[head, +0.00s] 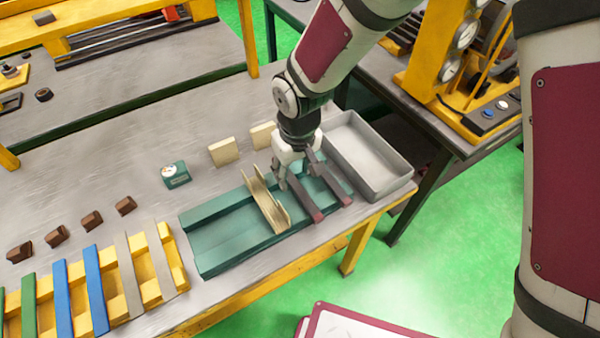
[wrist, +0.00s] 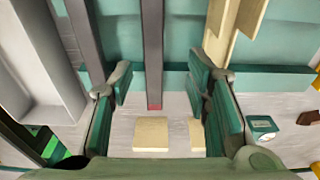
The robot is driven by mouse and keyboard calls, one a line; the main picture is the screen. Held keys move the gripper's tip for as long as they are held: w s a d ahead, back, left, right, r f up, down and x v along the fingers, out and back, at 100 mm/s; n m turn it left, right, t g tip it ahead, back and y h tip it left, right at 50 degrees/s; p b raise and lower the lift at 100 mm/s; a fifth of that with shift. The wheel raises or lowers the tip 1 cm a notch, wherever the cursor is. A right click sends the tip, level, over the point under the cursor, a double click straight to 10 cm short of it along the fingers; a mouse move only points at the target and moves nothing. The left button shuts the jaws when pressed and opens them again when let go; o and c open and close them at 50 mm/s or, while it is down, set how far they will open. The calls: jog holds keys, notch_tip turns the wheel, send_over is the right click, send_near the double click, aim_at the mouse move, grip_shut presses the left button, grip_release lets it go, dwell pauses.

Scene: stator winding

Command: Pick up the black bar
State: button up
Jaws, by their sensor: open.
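Two black bars with reddish ends lie across the green tray fixture, side by side. The left black bar (head: 303,198) shows in the wrist view (wrist: 152,45) between my gripper's fingers, with gaps on both sides. The right black bar (head: 333,184) lies outside the fingers in the wrist view (wrist: 85,35). My gripper (head: 298,174) points down over the fixture and is open and empty. Its two fingers also show in the wrist view (wrist: 160,85). The gripper hides part of the bars in the head view.
A tan U-shaped channel (head: 263,200) lies on the green fixture (head: 215,245), just left of the bars. A grey bin (head: 395,158) stands close on the right. Pale blocks (head: 223,151) and a green gauge box (head: 175,174) stand behind. Coloured strips lie on a yellow rack (head: 145,262) at left.

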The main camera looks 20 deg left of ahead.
aim_at(296, 185)
jog(key=shift+w+d+f+p, duration=0.1)
jog(key=shift+w+f+p, duration=0.1)
jog(key=shift+f, duration=0.7)
jog(key=shift+w+a+f+p, duration=0.1)
jog(key=shift+f+p, duration=0.05)
jog(key=shift+f, duration=0.8)
jog(key=shift+w+d+f+p, duration=0.1)
jog(key=shift+w+f+p, duration=0.1)
jog(key=shift+f, duration=0.7)
jog(key=shift+c, duration=0.3)
grip_shut()
